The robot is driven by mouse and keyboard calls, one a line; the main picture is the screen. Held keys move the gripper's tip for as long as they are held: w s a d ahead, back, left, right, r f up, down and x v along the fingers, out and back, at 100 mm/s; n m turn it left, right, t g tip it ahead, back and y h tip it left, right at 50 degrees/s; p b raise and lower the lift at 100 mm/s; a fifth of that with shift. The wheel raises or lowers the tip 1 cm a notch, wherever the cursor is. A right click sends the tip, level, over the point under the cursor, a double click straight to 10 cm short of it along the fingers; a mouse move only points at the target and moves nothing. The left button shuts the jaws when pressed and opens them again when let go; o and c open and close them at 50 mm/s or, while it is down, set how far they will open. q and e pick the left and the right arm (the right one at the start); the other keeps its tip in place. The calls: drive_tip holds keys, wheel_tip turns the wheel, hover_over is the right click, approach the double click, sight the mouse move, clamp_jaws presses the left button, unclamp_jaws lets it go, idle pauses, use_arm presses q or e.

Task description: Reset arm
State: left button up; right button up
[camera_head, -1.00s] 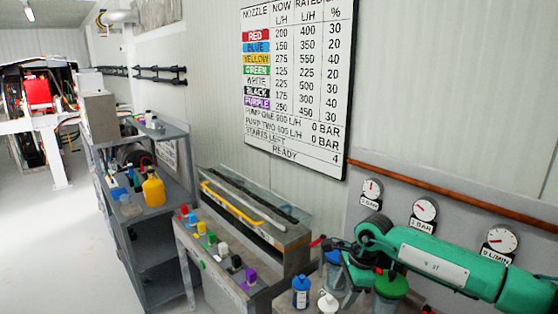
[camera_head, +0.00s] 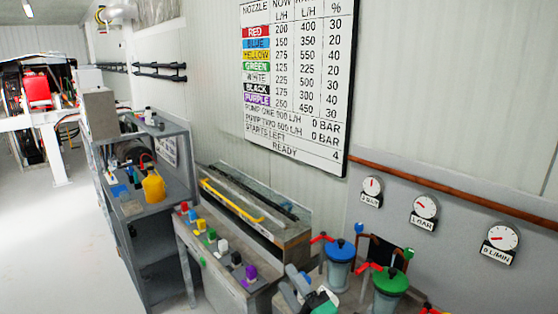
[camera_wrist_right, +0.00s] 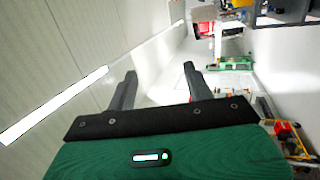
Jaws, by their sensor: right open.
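My right gripper (camera_head: 304,288) shows at the bottom of the head view, in front of the bench with the coloured knobs and left of the blue-topped canister. In the right wrist view, its two dark fingers (camera_wrist_right: 156,84) stand apart with nothing between them, and its green body fills the bottom. The rest of the right arm is mostly out of the head view. My left gripper is not in view.
A blue-topped canister (camera_head: 341,264) and a green-topped canister (camera_head: 389,289) stand near the right gripper. Coloured knobs (camera_head: 212,240) line the bench. Gauges (camera_head: 424,208) are on the wall. A yellow bottle (camera_head: 153,187) stands on the shelf.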

drive_tip(key=s+d+f+m+g+h, duration=0.2)
drive_tip(key=s+d+f+m+h, duration=0.2)
drive_tip(key=d+f+m+h, duration=0.3)
drive_tip(key=s+d+f+m+g+h, duration=0.3)
drive_tip(key=s+d+f+m+h, duration=0.15)
drive_tip(key=d+f+m, duration=0.35)
drive_tip(key=s+d+f+m+g, duration=0.3)
drive_tip(key=s+f+m+g, duration=0.15)
drive_tip(key=s, duration=0.55)
drive_tip(key=s+d+f+m+g, duration=0.25)
drive_tip(key=s+f+g, duration=0.3)
drive_tip(key=s, duration=0.45)
wheel_tip(320, 180, down, 33)
drive_tip(key=s, duration=0.2)
drive_tip(key=s+d+f+g, duration=0.2)
drive_tip(key=s+d+f, duration=0.1)
drive_tip(key=s+f, duration=1.5)
drive_tip(key=shift+s, duration=0.25)
